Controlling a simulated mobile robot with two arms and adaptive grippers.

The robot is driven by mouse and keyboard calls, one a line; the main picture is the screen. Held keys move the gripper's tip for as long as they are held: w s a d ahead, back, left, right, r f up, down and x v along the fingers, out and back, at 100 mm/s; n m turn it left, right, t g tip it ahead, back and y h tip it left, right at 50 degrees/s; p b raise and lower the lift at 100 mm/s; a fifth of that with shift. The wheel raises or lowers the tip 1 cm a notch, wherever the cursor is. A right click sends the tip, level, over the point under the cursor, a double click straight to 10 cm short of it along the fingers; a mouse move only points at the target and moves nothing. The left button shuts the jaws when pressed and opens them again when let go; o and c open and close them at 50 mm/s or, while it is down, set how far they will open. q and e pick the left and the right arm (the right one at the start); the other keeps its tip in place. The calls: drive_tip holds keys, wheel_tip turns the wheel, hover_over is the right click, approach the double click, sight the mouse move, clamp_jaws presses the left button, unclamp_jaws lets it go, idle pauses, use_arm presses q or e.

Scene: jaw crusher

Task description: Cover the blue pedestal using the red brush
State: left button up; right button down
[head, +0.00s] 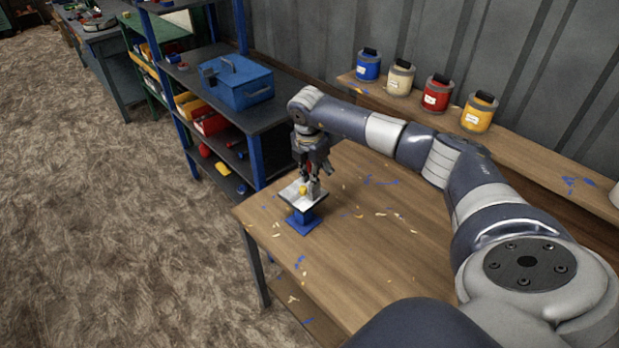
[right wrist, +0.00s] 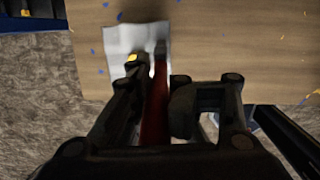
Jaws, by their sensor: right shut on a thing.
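The blue pedestal (head: 304,219) stands near the left end of the wooden table. A pale, flat square top (head: 296,199) is on it, also visible in the right wrist view (right wrist: 118,44). A small yellow thing (head: 302,189) shows on or just above this top. My right gripper (head: 313,178) points down over the pedestal, shut on the red brush. The brush's red handle (right wrist: 155,112) runs between the fingers in the right wrist view, and its head lies over the pale top. I cannot tell whether the brush touches it. My left gripper is not in view.
The table (head: 390,255) carries scattered blue and yellow flecks and is otherwise mostly clear. Blue, cream, red and yellow paint cans (head: 436,94) stand on a ledge behind. A dark shelf with a blue toolbox (head: 236,82) stands close behind the table's left end.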

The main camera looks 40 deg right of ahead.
drive_tip(key=shift+w+d+b, duration=0.1)
drive_tip(key=shift+d+b, duration=0.2)
drive_tip(key=shift+d, duration=0.45)
drive_tip(key=shift+r+p, duration=1.65)
drive_tip(key=shift+r, duration=0.9)
